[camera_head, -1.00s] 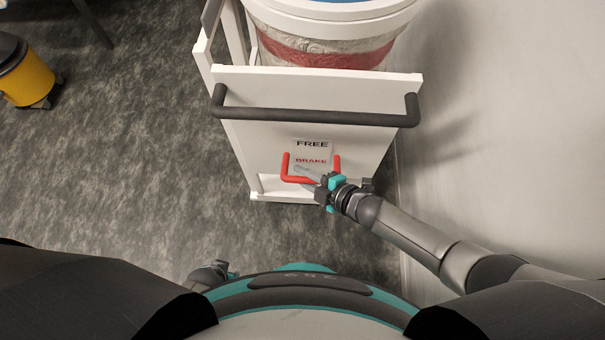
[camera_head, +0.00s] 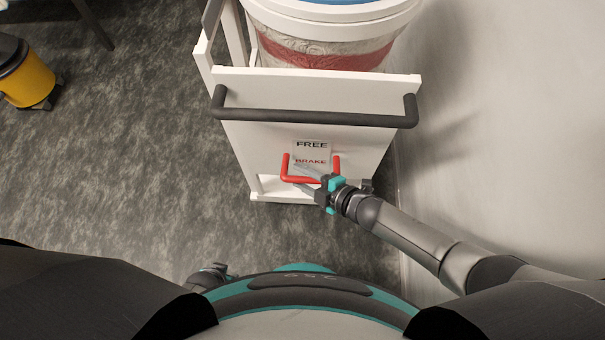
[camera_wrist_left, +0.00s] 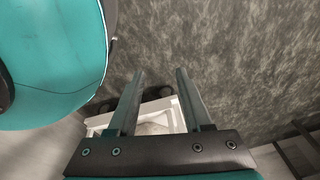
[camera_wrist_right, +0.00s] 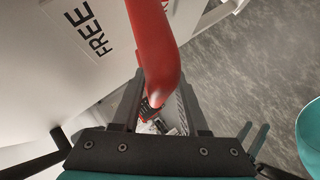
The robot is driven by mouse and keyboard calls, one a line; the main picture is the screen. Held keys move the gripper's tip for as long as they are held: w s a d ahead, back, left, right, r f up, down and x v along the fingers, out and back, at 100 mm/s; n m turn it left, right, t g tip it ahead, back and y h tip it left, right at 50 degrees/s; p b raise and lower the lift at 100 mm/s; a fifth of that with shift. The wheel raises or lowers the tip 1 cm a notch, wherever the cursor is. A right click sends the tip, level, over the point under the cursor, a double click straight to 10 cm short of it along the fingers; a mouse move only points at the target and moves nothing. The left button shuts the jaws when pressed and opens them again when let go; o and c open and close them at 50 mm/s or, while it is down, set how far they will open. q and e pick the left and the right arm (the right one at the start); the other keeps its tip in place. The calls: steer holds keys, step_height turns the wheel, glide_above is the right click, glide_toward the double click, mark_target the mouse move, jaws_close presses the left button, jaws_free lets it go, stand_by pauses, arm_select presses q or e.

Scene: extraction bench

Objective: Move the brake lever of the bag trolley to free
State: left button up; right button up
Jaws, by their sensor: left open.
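The brake lever (camera_head: 288,176) is a red U-shaped bar on the white end panel of the bag trolley (camera_head: 235,135). Its crossbar sits low, just below the red word BRAKE on the label (camera_head: 312,153), with FREE printed above. My right gripper (camera_head: 309,178) is at the right part of the crossbar, its fingers open on either side of it. In the right wrist view the red lever (camera_wrist_right: 153,50) runs between the fingers, with a gap visible beside it. My left gripper (camera_wrist_left: 160,72) is open and empty, low beside my base, away from the trolley.
A dark push handle (camera_head: 310,117) crosses the panel above the lever. A white tub (camera_head: 330,45) with a red band stands in the trolley. A wall (camera_head: 500,130) is close on the right. The floor left of the trolley is clear.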

steer(key=shift+o, duration=0.4)
steer(key=shift+w, duration=0.1)
arm_select(q)
steer(key=shift+r, duration=0.1)
arm_select(e)
steer(key=shift+d+r, duration=0.1)
steer(key=shift+p+v, duration=0.6)
steer(key=shift+v, duration=0.35)
steer(key=p+v, duration=0.2)
steer(key=v, duration=0.2)
steer(key=shift+s+d+r, duration=0.2)
steer(key=shift+s, duration=0.05)
arm_select(q)
steer(key=s, duration=0.1)
steer(key=s+r, duration=0.1)
steer(key=s, duration=0.2)
steer(key=shift+s+a+r, duration=0.15)
steer(key=shift+s+a, duration=0.1)
arm_select(e)
steer(key=shift+s+d+r, duration=0.1)
steer(key=shift+s+d, duration=0.1)
steer(key=shift+d, duration=0.1)
